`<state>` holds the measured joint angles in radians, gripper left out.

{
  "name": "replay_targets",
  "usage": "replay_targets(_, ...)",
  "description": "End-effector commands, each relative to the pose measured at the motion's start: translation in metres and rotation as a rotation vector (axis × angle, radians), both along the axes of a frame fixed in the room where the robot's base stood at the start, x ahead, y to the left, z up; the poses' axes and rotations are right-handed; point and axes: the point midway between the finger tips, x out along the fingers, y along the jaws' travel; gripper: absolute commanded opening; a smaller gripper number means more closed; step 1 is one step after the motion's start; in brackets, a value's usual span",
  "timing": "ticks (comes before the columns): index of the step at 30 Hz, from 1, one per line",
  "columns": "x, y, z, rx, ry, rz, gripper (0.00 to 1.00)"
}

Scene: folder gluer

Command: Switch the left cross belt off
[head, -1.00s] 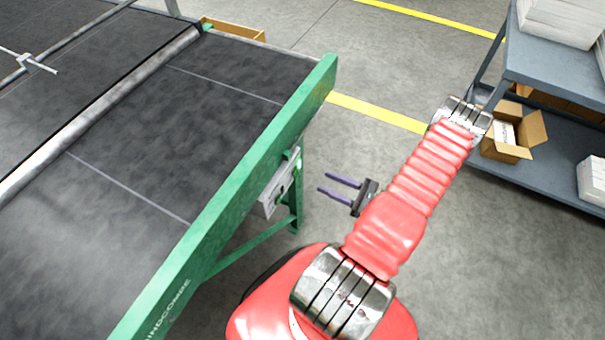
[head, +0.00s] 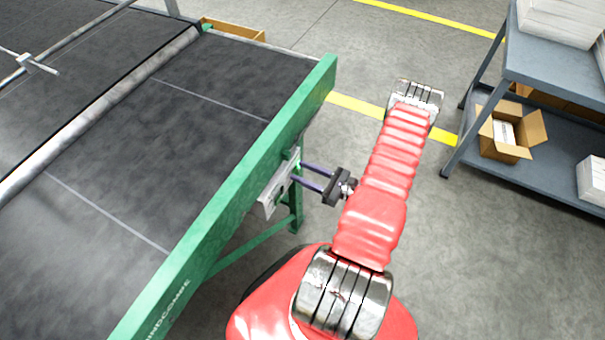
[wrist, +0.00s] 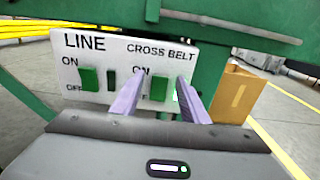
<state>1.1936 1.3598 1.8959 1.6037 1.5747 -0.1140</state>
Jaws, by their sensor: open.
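A pale control panel (wrist: 110,45) faces me in the wrist view, lettered LINE on the left and CROSS BELT on the right. It hangs on the side of the green frame in the head view (head: 272,195). Under CROSS BELT is a green switch (wrist: 160,88) with ON beside its top; its lower lettering is hidden, and I cannot tell its position. My gripper (wrist: 159,80) is open, with its purple fingers on either side of this switch; contact is unclear. In the head view my gripper (head: 298,172) reaches the panel from the right. The LINE switch (wrist: 89,79) is green too.
The green conveyor frame (head: 230,200) and its dark belt (head: 210,110) fill the left. A green rail (wrist: 230,27) crosses above the panel. An orange-brown block (wrist: 237,95) stands right of the panel. A grey shelf (head: 560,65) with boxes stands right, with clear floor between.

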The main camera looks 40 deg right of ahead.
Motion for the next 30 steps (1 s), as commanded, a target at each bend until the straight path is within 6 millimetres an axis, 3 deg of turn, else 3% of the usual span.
replay_targets(6,0.0001,-0.0001,0.0000,0.000,0.000,0.000,0.41)
replay_targets(24,-0.0003,0.0001,-0.0001,0.000,0.000,0.000,0.00)
replay_targets(30,-0.0004,0.0003,-0.0010,0.006,-0.014,0.001,0.00)
